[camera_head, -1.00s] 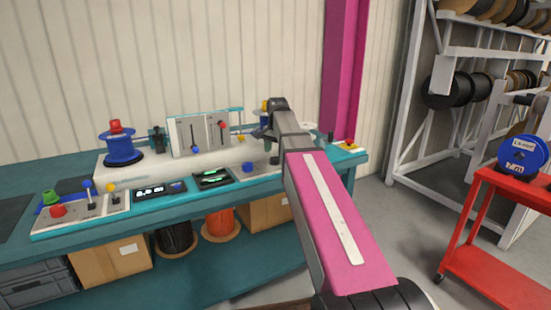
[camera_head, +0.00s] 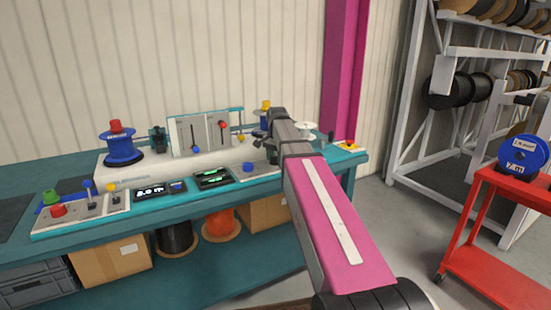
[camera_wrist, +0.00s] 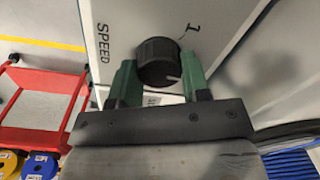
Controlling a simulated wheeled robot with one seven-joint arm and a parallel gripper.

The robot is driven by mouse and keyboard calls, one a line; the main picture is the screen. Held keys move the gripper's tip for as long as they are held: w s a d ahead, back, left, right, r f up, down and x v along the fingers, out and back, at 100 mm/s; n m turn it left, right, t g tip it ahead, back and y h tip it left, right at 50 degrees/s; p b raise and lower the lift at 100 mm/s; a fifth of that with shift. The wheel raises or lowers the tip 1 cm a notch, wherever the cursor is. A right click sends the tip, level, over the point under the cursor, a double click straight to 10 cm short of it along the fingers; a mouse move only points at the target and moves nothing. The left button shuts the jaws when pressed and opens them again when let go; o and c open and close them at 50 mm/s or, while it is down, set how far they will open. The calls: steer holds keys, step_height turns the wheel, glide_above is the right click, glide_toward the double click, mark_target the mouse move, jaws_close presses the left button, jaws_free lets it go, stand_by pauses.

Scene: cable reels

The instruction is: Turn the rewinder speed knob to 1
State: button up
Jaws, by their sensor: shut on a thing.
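The speed knob (camera_wrist: 158,62) is a round black knob on a pale panel in the wrist view. My gripper (camera_wrist: 160,80) has one green finger on each side of it and is shut on it. Another label below the knob is partly hidden by my gripper. In the head view my gripper (camera_head: 271,150) is at the right part of the bench machine; the knob cannot be made out there.
The teal bench (camera_head: 120,222) carries a blue reel (camera_head: 120,150), a panel with levers (camera_head: 205,133), displays (camera_head: 212,178) and a blue button (camera_head: 248,167). A red cart (camera_head: 490,235) stands at the right, before a reel rack (camera_head: 400,140). Floor between is clear.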

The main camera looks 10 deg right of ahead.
steer(key=shift+n, duration=0.3)
steer(key=n, duration=0.5)
steer(key=shift+w+a+n, duration=0.1)
steer(key=shift+n, duration=0.2)
steer(key=n, duration=0.5)
steer(key=shift+n, duration=0.3)
steer(key=shift+a, duration=0.1)
steer(key=o, duration=0.9)
steer(key=shift+r, duration=0.1)
steer(key=r, duration=1)
steer(key=shift+d+r, duration=0.25)
steer(key=shift+r, duration=0.1)
